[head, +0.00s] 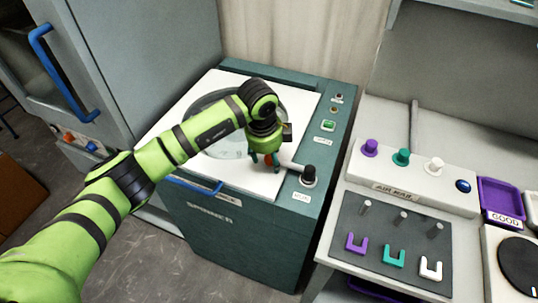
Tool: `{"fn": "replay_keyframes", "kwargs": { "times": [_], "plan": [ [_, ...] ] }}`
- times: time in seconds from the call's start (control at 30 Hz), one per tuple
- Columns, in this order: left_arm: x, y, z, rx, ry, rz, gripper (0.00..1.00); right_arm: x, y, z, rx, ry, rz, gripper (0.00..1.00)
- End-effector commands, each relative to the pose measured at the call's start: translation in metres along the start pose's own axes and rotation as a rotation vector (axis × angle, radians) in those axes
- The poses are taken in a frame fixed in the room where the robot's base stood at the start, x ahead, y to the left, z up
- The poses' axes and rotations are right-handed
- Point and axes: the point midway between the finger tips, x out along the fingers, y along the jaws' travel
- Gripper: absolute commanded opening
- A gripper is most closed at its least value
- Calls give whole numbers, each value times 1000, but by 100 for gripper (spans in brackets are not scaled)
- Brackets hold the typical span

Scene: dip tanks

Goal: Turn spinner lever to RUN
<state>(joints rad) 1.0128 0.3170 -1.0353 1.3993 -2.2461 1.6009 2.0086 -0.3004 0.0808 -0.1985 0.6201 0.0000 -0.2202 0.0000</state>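The teal spinner (235,242) stands in the middle, with a white top and a round clear lid (218,143). Its lever (290,165) is a pale arm that runs left from a dark round pivot (309,174) at the right front of the top. My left gripper (265,160) reaches over the lid from the left and points down at the lever's free end. Its teal fingers are on either side of an orange-red tip there. Whether they press on it cannot be made out. Labels near the pivot are too small to read. My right gripper is out of view.
A green button (328,126) and small switches are behind the pivot on the spinner's right strip. A blue handle (195,185) crosses the front edge. To the right, a bench holds a knob panel (412,182), a dark mat (388,245) and a purple tray (500,196).

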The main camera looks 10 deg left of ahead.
Motion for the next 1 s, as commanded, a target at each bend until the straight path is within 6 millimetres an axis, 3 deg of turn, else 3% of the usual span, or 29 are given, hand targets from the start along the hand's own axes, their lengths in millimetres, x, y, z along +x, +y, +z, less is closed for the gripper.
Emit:
{"fn": "replay_keyframes", "kwargs": {
  "times": [0.23,0.7,1.0],
  "plan": [
    [-16,-1,-1,2,1,-4,59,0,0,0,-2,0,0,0],
    [-107,0,1,0,0,-3,59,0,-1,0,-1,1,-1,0],
    [-121,1,1,-1,0,0,59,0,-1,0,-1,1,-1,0]
  ]
}}
